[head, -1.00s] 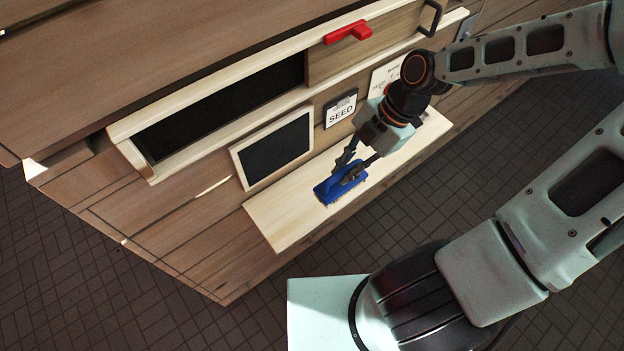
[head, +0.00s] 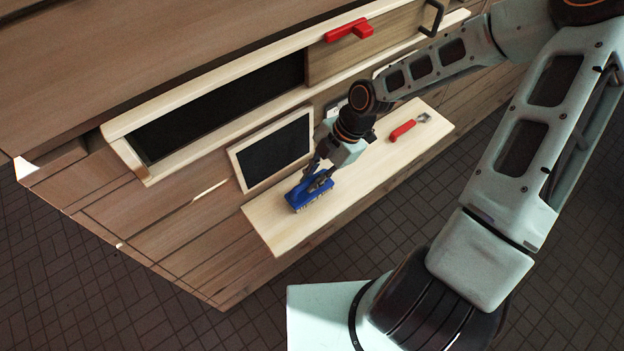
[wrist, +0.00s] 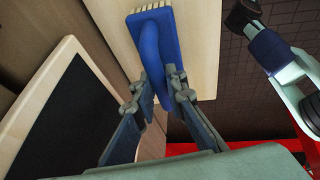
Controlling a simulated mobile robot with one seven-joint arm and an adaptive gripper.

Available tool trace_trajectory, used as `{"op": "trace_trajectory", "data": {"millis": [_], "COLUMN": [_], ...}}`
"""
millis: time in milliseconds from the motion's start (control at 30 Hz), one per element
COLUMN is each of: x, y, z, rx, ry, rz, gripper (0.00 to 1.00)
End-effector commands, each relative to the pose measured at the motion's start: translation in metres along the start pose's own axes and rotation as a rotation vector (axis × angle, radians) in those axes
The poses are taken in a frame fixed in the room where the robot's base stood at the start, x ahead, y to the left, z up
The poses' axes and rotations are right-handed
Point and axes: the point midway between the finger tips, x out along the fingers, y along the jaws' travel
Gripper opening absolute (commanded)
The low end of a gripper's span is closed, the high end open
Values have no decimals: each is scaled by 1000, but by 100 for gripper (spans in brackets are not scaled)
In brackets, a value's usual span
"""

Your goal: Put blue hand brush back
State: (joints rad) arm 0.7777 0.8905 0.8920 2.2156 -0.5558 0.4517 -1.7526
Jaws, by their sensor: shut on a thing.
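The blue hand brush (head: 306,199) is over the left part of the pale wooden shelf (head: 275,232). My gripper (head: 316,180) is shut on it from above. In the wrist view the brush (wrist: 160,48) shows its blue back and handle, with pale bristles along its far edge. The fingers of my gripper (wrist: 160,97) close on both sides of the handle. The brush is at or just above the shelf surface; I cannot tell whether it touches.
A red-handled tool (head: 403,131) lies on the right part of the shelf. A dark framed panel (head: 272,150) is on the wall just behind the brush. Above are a long dark opening (head: 220,107) and a red latch (head: 349,30). The shelf's left end is bare.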

Motion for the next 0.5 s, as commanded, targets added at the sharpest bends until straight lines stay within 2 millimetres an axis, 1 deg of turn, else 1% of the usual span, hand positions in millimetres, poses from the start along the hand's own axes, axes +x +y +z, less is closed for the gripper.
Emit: {"op": "trace_trajectory", "data": {"millis": [100,267,300,433,500], "x": [7,7,7,7,7], "y": [-1,-1,-2,-2,-2], "z": [3,4,4,4,4], "rx": [-1,-1,-1,-1,-1], "ry": [-1,-2,-1,-1,-1], "rz": [1,1,1,1,1], "gripper": [0,0,13,27,29]}}
